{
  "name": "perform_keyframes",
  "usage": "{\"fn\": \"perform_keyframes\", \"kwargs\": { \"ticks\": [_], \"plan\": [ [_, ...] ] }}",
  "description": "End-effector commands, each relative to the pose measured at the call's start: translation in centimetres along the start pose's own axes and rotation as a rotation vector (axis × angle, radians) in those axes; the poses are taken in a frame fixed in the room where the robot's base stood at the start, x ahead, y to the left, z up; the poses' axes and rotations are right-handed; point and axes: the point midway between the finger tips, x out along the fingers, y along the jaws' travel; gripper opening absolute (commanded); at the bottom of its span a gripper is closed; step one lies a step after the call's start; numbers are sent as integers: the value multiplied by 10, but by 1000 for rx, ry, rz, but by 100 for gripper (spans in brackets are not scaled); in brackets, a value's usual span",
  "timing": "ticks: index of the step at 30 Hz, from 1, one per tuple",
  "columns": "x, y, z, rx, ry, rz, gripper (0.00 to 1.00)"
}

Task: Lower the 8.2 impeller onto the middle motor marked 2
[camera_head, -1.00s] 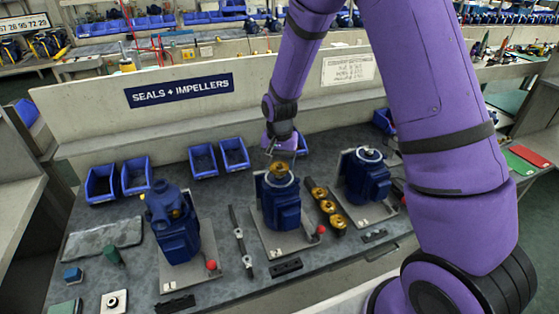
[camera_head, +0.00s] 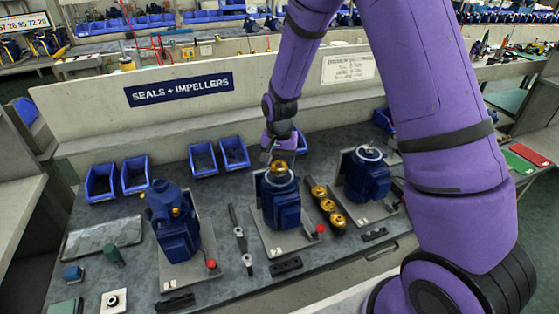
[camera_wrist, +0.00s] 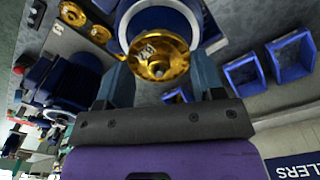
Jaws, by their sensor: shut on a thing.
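My gripper (camera_wrist: 162,66) is shut on a brass impeller (camera_wrist: 170,67), which carries a small pale label that I cannot read for sure. In the head view my gripper (camera_head: 269,153) holds this impeller (camera_head: 277,167) over the top of the middle blue motor (camera_head: 283,208). The motor's pale top ring shows just below the impeller there, and behind it in the wrist view (camera_wrist: 165,13). I cannot tell whether impeller and motor touch. The motor's number is too small to read.
A left motor (camera_head: 176,228) with a housing on top and a right motor (camera_head: 367,178) with a bare ring flank the middle one. Several brass impellers (camera_head: 328,204) stand in a row right of the middle motor. Blue bins (camera_head: 203,161) line the bench's back.

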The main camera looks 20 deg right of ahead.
Motion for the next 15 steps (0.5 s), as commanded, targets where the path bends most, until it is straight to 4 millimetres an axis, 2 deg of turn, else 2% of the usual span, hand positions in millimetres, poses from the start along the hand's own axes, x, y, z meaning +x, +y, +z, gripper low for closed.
{"fn": "perform_keyframes", "kwargs": {
  "ticks": [7,8,11,15],
  "plan": [
    [3,0,0,0,-1,1,38],
    [3,0,0,0,0,0,69],
    [3,0,0,0,0,0,92],
    [3,0,0,0,0,0,92]
  ]
}}
